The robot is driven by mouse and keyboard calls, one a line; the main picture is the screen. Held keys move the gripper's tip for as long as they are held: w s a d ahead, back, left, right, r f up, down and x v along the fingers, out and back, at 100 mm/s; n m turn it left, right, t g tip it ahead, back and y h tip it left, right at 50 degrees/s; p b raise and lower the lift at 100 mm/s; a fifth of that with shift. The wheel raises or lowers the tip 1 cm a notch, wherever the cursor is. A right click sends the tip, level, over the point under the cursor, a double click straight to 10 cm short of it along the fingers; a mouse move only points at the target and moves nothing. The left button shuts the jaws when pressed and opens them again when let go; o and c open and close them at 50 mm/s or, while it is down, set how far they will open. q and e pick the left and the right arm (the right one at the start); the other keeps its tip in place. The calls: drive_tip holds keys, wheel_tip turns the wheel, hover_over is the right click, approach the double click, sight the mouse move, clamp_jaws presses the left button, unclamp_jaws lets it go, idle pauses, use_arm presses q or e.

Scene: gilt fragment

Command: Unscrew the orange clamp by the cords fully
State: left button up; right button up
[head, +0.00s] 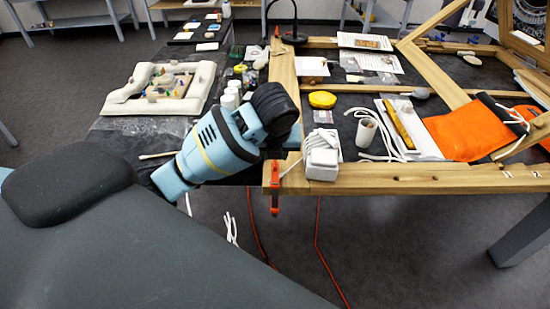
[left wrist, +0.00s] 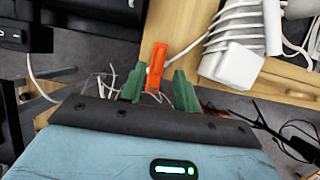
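The orange clamp (head: 275,190) grips the front edge of the wooden frame (head: 400,180), near its left corner and beside white corded blocks (head: 322,160). In the left wrist view the orange clamp (left wrist: 156,66) stands upright in the picture, between the two green fingers of my left gripper (left wrist: 159,90). The fingers are apart, with a visible gap on each side of the clamp. In the head view my blue left arm ends just above and left of the clamp; its fingertips are hidden there. My right gripper is in neither view.
Another orange clamp (head: 277,32) sits at the frame's far left corner. White cords hang below the front edge, and red cords run across the floor.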

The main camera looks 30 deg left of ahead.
sight(275, 163)
use_arm(q)
drive_tip(key=shift+x, duration=1.95)
drive_tip(key=shift+c, duration=0.3)
clamp_jaws()
